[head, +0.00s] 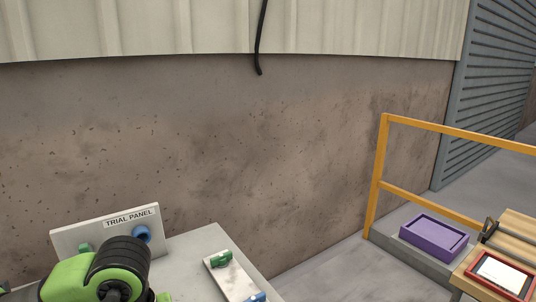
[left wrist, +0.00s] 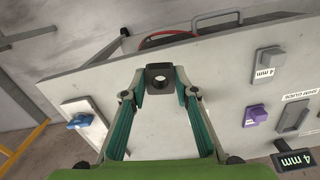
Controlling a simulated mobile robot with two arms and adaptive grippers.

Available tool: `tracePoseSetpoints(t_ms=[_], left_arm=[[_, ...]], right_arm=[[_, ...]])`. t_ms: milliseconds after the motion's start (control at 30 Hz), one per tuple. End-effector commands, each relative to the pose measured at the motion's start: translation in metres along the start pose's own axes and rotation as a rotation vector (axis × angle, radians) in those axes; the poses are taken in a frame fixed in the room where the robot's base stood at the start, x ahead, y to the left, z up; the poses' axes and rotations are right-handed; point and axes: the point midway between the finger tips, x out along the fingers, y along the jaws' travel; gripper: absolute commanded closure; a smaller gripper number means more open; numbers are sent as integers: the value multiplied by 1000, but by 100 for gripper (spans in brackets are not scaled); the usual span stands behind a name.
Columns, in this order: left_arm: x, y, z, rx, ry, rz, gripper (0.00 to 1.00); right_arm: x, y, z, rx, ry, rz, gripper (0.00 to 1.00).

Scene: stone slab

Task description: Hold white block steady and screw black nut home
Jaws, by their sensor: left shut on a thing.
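My left gripper (left wrist: 159,92) has its two teal fingers closed on the black nut (left wrist: 159,68), a dark square piece with a round hole, in the left wrist view. The nut is in front of the pale grey panel's upper edge; I cannot tell whether they touch. In the head view my green and black left arm fills the lower left and the nut does not show. A whitish slab (head: 233,281) with green and blue pieces lies right of it; I cannot tell whether this is the white block. My right gripper is not in view.
The trial panel (head: 72,240) stands behind my left arm, with a blue round fitting (head: 141,233).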

Motion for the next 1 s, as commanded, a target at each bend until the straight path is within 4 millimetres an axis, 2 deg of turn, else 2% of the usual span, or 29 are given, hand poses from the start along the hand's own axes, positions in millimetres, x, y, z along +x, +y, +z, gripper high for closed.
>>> tracePoseSetpoints(t_ms=[200,333,733,800,1000], left_arm=[[6,-6,-1,288,0,-1,98],[7,-7,-2,383,1,-1,98],[8,-8,-2,426,0,-1,98],[8,-8,-2,425,1,-1,98],[8,-8,-2,425,1,-1,98]], right_arm=[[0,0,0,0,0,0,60],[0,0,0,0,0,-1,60],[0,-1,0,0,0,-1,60],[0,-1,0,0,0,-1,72],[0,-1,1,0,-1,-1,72]])
